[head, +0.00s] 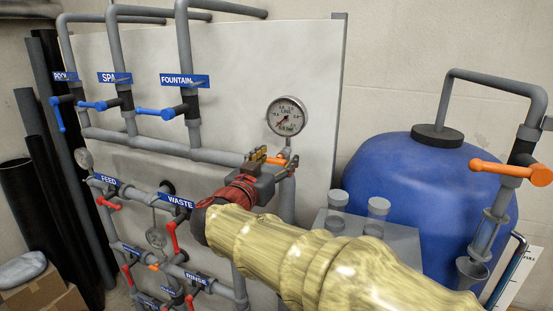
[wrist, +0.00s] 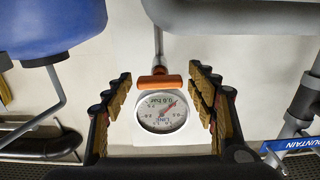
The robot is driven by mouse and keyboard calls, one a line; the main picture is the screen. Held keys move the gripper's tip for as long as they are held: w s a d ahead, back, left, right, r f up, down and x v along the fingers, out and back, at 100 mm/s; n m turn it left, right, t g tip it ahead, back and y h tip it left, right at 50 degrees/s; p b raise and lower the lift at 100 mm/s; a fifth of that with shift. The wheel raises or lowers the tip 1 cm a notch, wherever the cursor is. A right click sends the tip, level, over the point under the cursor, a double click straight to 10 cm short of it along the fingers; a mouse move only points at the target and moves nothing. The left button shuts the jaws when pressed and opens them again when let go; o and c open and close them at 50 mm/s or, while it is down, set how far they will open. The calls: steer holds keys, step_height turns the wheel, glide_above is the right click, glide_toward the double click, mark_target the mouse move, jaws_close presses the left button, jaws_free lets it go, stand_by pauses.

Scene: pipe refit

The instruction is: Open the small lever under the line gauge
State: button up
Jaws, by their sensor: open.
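The line gauge (head: 287,116) is a round white dial on a thin stem above the main grey pipe. The small orange lever (head: 282,158) sits at its foot, partly hidden by my gripper (head: 267,161). In the wrist view the gauge (wrist: 160,112) appears upside down, with the orange lever (wrist: 158,81) lying crosswise to the thin stem just above it in the picture. My gripper (wrist: 162,92) is open, its padded fingers on either side of the lever and gauge. Gaps show between the lever and both fingers.
The grey main pipe (head: 220,156) runs beside my gripper. Blue-handled valves, including the one below the FOUNTAIN label (head: 185,81), stand to the left. Red-handled valves are below. A blue tank (head: 400,175) with a larger orange handle (head: 500,168) stands at the right.

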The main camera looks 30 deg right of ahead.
steer(key=shift+c, duration=0.7)
steer(key=c, duration=1.1)
steer(key=shift+o, duration=0.2)
steer(key=shift+f+n+b, duration=0.1)
steer(key=shift+n+b, duration=0.2)
steer(key=shift+b, duration=0.7)
steer(key=n+b, duration=0.1)
steer(key=b, duration=0.2)
steer(key=shift+f+b, duration=0.2)
steer(key=shift+b, duration=0.2)
steer(key=n+b, duration=0.4)
steer(key=b, duration=0.1)
steer(key=shift+w+a, duration=0.1)
steer(key=n+b, duration=0.3)
steer(key=shift+r+n, duration=0.1)
steer(key=shift+n, duration=0.2)
steer(key=n+b, duration=0.1)
steer(key=n, duration=0.1)
steer(key=shift+w+n, duration=0.1)
steer(key=shift+n, duration=0.3)
steer(key=n, duration=0.5)
steer(key=shift+n, duration=0.4)
